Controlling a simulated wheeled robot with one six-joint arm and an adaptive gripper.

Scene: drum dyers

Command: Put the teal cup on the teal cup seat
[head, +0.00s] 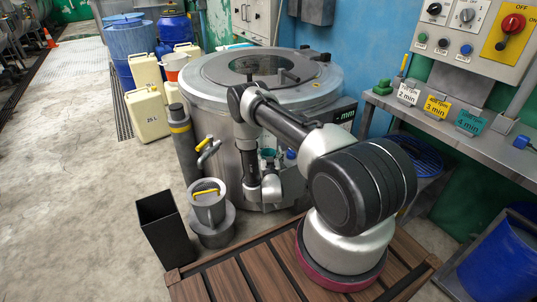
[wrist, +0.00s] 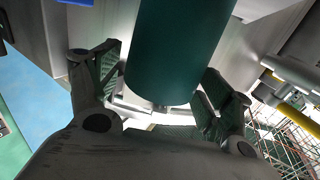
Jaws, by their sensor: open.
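A dark teal cylinder, apparently the teal cup (wrist: 175,45), fills the upper middle of the wrist view. It stands between the two fingers of my gripper (wrist: 163,82), which are spread apart. A gap shows at the left finger; contact at the right finger is unclear. In the head view a small teal patch, likely the same cup (head: 268,153), shows at the front of the steel drum machine, close to my lowered wrist. My fingers are hard to make out there. I cannot pick out the teal cup seat in either view.
The round steel drum machine (head: 210,105) stands behind my arm. A bench (head: 440,125) with white, yellow and teal minute tags is at right.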

